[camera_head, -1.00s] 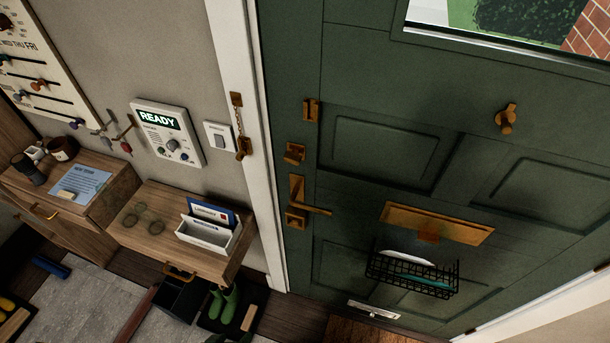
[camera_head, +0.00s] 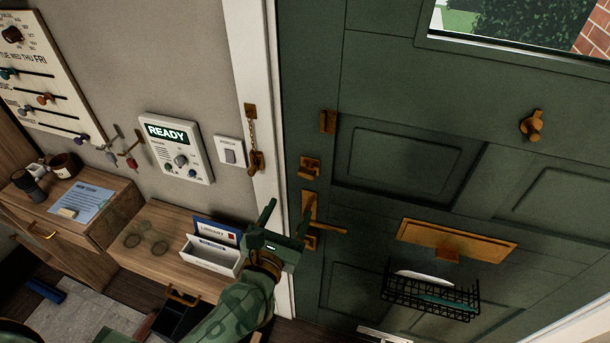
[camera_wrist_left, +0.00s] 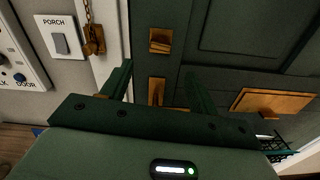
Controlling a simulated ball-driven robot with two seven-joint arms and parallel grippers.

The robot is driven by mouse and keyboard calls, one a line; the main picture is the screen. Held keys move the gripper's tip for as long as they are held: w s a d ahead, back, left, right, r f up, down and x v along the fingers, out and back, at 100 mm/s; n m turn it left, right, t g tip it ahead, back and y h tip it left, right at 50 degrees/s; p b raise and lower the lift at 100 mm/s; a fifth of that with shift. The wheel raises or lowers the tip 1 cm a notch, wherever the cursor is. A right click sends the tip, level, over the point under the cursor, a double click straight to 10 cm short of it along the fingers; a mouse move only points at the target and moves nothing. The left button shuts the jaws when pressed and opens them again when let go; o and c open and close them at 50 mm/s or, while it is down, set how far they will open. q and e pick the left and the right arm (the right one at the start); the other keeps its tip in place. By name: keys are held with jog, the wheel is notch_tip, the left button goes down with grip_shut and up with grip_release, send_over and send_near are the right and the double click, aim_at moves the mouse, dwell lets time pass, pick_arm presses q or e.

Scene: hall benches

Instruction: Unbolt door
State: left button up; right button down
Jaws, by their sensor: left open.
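The green door (camera_head: 390,85) fills the right of the head view and looks closed in its white frame (camera_head: 262,100). Near its left edge are a brass plate (camera_head: 328,121), a brass turn piece (camera_head: 310,168) below it, and a lever handle (camera_head: 328,227) lower still. Which one is the bolt I cannot tell. My left gripper (camera_head: 288,208) is open and empty, below the turn piece and in front of the handle plate, partly covering it. In the left wrist view the turn piece (camera_wrist_left: 160,40) shows beyond and between the open fingers. My right gripper is out of view.
A brass door chain (camera_head: 253,140) hangs on the frame, left of the turn piece. A porch switch (camera_head: 230,151) and a READY panel (camera_head: 176,148) are on the wall. A shelf with a letter holder (camera_head: 210,258) stands left of my arm. A wire basket (camera_head: 430,290) hangs on the door.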

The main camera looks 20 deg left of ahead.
aim_at(305, 177)
pick_arm(q)
jog(key=w, duration=1.1)
jog(key=shift+d, duration=0.2)
jog(key=c, duration=1)
